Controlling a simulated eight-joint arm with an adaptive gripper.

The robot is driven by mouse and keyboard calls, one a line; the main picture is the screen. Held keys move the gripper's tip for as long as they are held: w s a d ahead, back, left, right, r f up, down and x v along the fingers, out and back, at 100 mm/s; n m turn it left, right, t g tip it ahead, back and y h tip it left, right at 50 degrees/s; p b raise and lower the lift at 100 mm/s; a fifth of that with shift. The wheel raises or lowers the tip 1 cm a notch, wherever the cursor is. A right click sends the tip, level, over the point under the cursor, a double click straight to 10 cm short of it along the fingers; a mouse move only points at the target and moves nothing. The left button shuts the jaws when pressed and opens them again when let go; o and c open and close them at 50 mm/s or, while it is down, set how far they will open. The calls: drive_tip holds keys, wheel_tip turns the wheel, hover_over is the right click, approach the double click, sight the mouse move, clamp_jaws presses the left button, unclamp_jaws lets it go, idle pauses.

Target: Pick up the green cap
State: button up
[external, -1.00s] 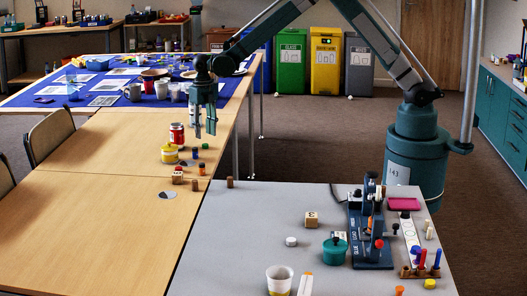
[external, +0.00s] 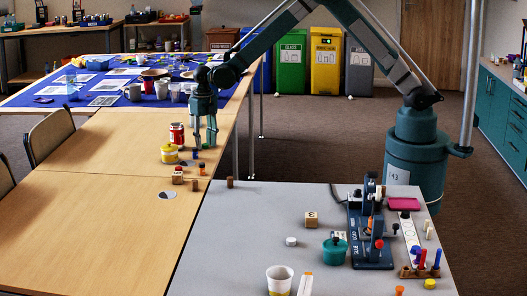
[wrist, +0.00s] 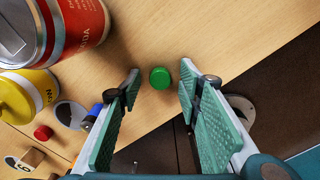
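The green cap (wrist: 160,78) lies on the wooden table in the wrist view, centred between my fingertips and a little beyond them. My gripper (wrist: 160,85) is open and empty, with one finger on each side of the cap in the picture. In the external view my gripper (external: 204,145) points down low over the table near its right edge. The cap shows as a small green spot (external: 205,146) by the fingertips there. I see no finger touching it.
A red can (external: 177,134) and a yellow tub (external: 169,154) stand left of my gripper. A blue piece (wrist: 93,117) lies close to the left finger, and a red cap (wrist: 43,132) lies farther off. The table edge is near on the right.

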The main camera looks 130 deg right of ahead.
drive_tip(key=c, duration=0.7)
drive_tip(key=shift+r+p, duration=1.15)
drive_tip(key=shift+r, duration=3.85)
